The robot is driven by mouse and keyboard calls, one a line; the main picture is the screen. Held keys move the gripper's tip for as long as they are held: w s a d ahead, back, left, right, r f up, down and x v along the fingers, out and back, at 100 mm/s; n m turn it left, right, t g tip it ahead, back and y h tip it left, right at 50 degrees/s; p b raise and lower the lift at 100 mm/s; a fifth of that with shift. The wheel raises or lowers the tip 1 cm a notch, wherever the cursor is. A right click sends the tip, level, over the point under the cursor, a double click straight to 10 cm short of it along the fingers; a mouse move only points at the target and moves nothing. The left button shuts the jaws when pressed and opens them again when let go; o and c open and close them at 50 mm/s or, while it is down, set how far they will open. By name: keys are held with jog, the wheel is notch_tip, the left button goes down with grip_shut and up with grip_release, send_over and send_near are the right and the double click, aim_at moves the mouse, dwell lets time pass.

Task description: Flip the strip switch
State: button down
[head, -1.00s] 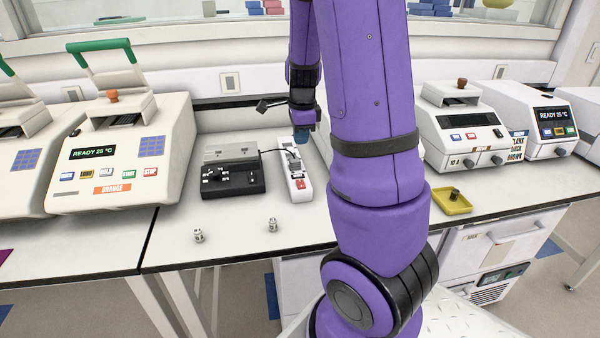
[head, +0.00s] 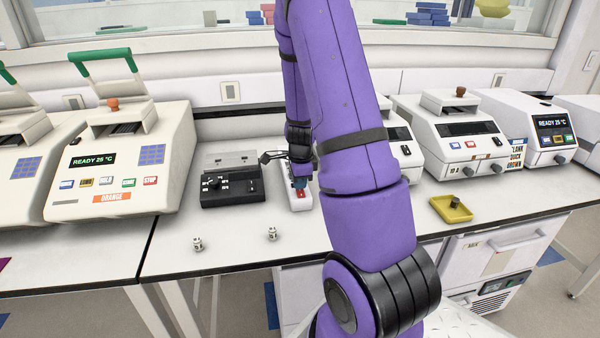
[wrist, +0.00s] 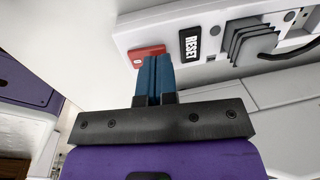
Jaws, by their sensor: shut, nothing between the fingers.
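The white power strip (head: 294,203) lies on the bench beside the black and grey device. A dark plug with a cable (wrist: 247,42) sits in the strip beyond the label. My gripper (head: 299,184) is shut and empty, with its blue fingers (wrist: 156,62) pointing at the strip. In the wrist view the fingertips overlap the edge of the red switch; I cannot tell whether they touch it.
The black and grey device (head: 230,186) stands just left of the strip. Two small metal parts (head: 197,243) (head: 272,233) lie near the front edge. A yellow tray (head: 451,208) is on the right. Thermal cyclers (head: 125,160) line the back of the bench.

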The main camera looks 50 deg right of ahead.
jog(key=shift+f, duration=0.35)
jog(key=shift+w+f, duration=0.1)
jog(key=shift+f, duration=0.1)
dwell(0.5)
jog(key=shift+s+a+r, duration=0.25)
jog(key=shift+s+a, duration=0.15)
jog(key=shift+s, duration=0.25)
